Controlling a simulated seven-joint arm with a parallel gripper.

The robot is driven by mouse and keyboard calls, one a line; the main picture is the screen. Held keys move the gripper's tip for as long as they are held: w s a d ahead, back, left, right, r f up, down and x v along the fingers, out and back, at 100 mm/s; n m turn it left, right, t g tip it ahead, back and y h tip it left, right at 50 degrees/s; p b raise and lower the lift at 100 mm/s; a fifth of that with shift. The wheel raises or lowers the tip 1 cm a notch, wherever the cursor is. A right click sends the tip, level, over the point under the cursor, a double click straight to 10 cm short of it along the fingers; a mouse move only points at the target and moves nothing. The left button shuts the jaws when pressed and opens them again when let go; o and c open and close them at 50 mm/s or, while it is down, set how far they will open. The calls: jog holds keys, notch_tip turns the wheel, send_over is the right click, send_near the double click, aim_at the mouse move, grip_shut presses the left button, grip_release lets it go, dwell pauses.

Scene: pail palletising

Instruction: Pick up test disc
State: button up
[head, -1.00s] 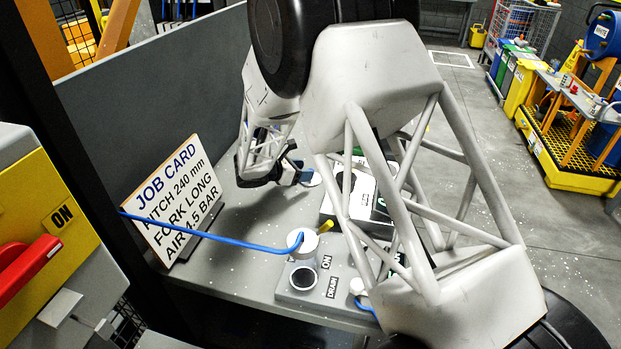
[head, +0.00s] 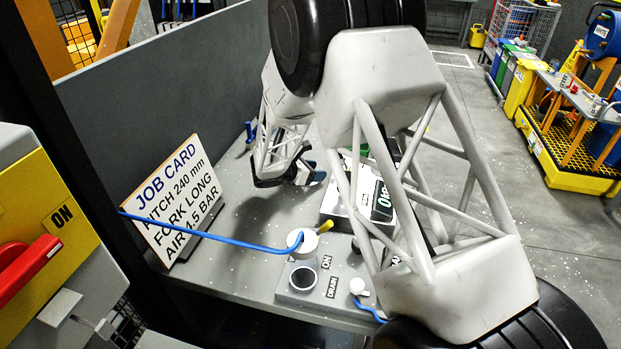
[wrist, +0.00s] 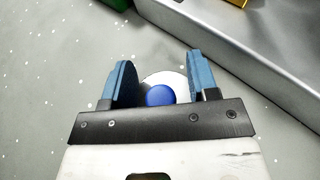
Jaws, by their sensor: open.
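The test disc (wrist: 160,94) appears to be the round white piece with a blue raised centre in the wrist view. It lies on the speckled grey table between the two blue fingers of my gripper (wrist: 159,64). The fingers are open, with a gap on each side of the disc; its near edge is hidden by the black gripper body. I cannot tell how far above it the fingers are. In the head view my gripper (head: 315,175) is low over the table, and I cannot make out the disc there.
A grey-white box (head: 340,203) with a dark display stands right of my gripper; its metal side (wrist: 235,55) shows in the wrist view. A job card (head: 175,200) stands on the left. A valve block (head: 305,298) with a blue hose (head: 210,233) is in front.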

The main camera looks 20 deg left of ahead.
jog(key=c, duration=1)
jog(key=shift+r, duration=5.05)
jog(key=shift+w, duration=0.1)
